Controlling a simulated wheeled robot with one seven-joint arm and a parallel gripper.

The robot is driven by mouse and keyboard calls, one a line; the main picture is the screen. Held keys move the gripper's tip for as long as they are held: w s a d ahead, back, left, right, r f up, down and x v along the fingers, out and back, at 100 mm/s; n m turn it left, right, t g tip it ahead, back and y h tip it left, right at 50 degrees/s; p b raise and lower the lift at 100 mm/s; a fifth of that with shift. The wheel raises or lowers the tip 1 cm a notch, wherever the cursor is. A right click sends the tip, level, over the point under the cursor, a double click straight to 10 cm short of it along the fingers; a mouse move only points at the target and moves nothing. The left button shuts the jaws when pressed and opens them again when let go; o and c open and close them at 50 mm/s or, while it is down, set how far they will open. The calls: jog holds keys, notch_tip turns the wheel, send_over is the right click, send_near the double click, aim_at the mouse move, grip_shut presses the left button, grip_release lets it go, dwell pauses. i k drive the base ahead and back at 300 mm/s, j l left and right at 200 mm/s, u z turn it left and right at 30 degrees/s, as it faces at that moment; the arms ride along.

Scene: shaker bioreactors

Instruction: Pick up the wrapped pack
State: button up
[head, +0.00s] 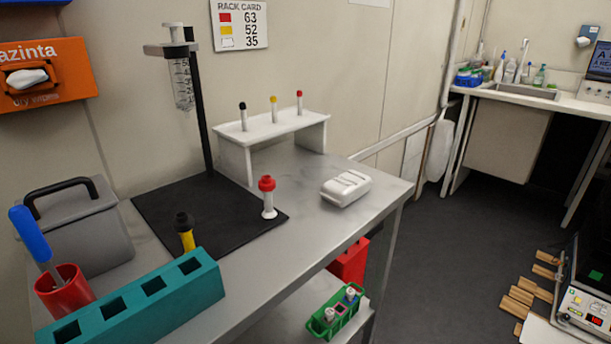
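A white, rounded pack (346,188) lies flat near the right end of the metal table (318,238). It looks like the wrapped pack, with raised bands across its top. Nothing touches it, and bare metal surrounds it. My gripper is not in view.
A red-capped white tube (268,198) stands left of the pack on a black mat (160,212). A white rack (283,130) with three capped pins stands behind. A teal block (140,303) and a grey box (78,228) are at left.

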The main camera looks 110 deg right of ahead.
aim_at(345, 188)
jog(key=k+l, duration=0.4)
jog(key=k, duration=0.2)
jog(key=k+l, duration=0.4)
jog(key=k, duration=0.15)
jog(key=k+l, duration=0.4)
jog(key=k, duration=0.2)
